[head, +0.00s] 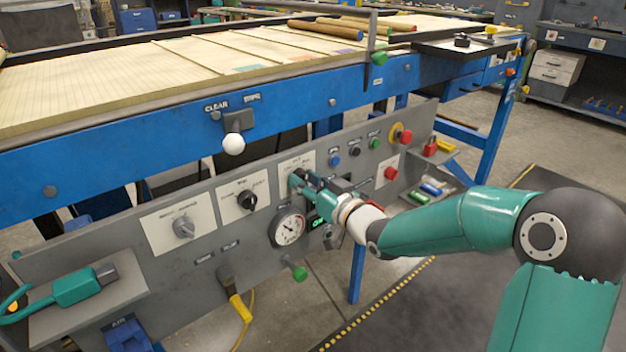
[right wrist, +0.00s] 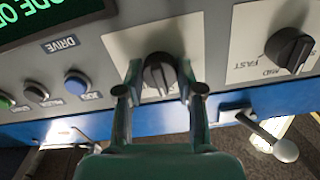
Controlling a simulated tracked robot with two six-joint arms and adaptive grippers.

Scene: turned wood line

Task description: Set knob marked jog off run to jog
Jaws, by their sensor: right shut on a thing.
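My right gripper (head: 297,180) reaches the grey control panel (head: 205,260) from the right in the head view. In the right wrist view my right gripper (right wrist: 160,80) is shut on a black knob (right wrist: 159,72), one finger on each side of it. The knob sits on a pale label plate (right wrist: 215,40), which shows in the head view (head: 290,162) just behind the gripper. The plate's marks around the knob are not readable, so its setting cannot be told. My left gripper is not in view.
Left of it are a black selector knob (head: 247,200) and a grey one (head: 184,227). A gauge (head: 288,228) and a green-lit display (head: 318,222) sit close below. A white-ball lever (head: 233,144) sticks out above. Red, blue and green buttons lie to the right.

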